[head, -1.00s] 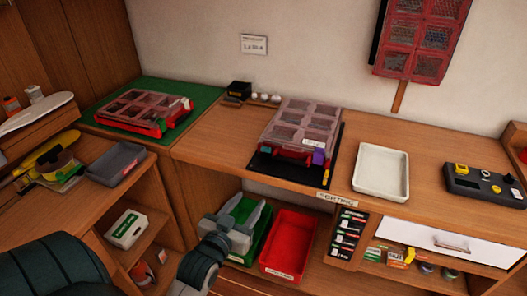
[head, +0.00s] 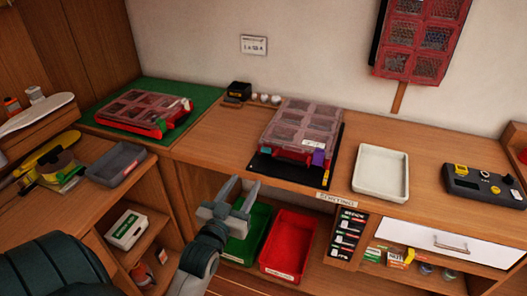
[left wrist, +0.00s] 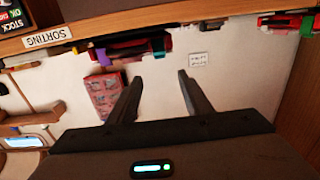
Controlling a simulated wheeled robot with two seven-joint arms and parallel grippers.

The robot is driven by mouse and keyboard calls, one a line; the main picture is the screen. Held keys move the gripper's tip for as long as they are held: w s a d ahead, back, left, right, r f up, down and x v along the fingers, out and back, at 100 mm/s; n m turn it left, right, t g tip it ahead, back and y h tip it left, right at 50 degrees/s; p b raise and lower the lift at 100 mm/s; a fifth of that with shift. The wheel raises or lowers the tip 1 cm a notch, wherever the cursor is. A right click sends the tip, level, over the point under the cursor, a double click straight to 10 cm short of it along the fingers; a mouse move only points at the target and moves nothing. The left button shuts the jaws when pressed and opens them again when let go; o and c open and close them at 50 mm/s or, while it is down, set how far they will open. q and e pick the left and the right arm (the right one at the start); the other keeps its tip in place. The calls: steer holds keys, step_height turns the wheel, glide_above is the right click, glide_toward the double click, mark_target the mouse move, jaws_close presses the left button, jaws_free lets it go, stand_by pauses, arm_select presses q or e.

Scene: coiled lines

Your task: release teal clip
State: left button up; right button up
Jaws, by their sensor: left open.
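A red case with a clear compartment lid (head: 302,127) lies closed on a black mat (head: 285,172) on the bench. A purple clip (head: 319,157) is at its front right. A small bluish patch at its front left may be the teal clip, but it is too small to be sure. My left gripper (head: 241,192) is open and empty, below and in front of the bench edge, apart from the case. In the left wrist view its two fingers (left wrist: 160,78) are spread with nothing between them. My right gripper is not in view.
A green bin (head: 247,236) and a red bin (head: 289,242) stand on the shelf below the bench. A white tray (head: 381,195) lies right of the case. Another red case (head: 140,109) lies on a green mat at left. A black control box (head: 483,184) is far right.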

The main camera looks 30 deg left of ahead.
mark_target(266, 149)
arm_select(q)
steer(key=p+x, duration=0.3)
steer(key=x, duration=1.2)
steer(key=shift+d+r, duration=0.1)
steer(key=shift+r, duration=0.05)
steer(key=shift+w+p, duration=0.3)
steer(key=shift+w, duration=0.35)
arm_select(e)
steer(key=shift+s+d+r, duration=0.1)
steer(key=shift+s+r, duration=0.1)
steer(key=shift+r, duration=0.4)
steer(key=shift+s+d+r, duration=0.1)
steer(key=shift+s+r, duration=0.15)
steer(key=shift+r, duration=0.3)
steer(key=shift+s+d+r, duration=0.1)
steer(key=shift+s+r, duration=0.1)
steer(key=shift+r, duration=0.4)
